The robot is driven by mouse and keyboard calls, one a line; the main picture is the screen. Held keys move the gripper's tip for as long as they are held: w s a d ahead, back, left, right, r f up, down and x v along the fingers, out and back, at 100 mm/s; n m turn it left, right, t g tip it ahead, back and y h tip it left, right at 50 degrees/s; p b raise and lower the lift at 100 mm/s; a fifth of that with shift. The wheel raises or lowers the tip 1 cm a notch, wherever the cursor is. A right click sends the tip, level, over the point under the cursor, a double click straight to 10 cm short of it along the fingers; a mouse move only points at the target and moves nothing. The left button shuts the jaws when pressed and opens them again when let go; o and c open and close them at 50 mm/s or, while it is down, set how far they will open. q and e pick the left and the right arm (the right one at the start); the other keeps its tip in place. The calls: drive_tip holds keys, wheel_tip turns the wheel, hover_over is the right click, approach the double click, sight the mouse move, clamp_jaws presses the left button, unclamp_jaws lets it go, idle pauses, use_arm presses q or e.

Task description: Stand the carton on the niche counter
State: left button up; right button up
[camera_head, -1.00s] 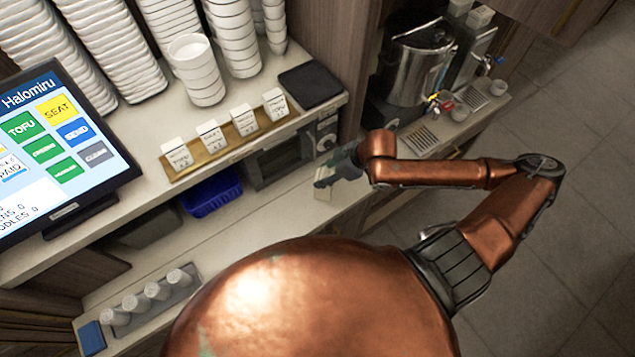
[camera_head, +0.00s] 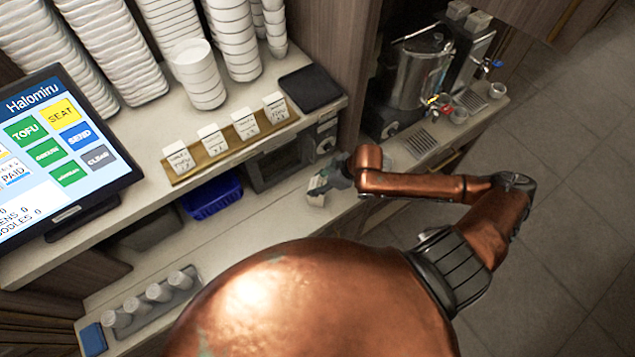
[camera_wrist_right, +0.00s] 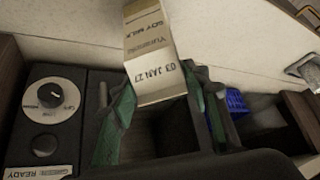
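The carton is a small white and tan box marked soy milk (camera_wrist_right: 152,45). In the head view the carton (camera_head: 317,188) is over the right part of the lower niche counter (camera_head: 262,222). It looks slightly tilted there, and I cannot tell whether its base touches the counter. My right gripper (camera_head: 338,172) is at the carton, coming from the right. In the right wrist view the green fingers of this gripper (camera_wrist_right: 160,88) meet the carton from both sides at its near end, shut on it. My left gripper is not in view.
A blue bin (camera_head: 212,195) and a dark appliance (camera_head: 280,165) stand behind the lower counter, under the upper shelf. A tray of cups (camera_head: 150,318) is at its left end. The counter's middle is clear. A tan rack of cards (camera_head: 222,150) sits above.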

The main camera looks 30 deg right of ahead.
drive_tip(key=o, duration=0.4)
drive_tip(key=v, duration=1.2)
drive_tip(key=shift+r+p, duration=0.15)
drive_tip(key=shift+p, duration=0.15)
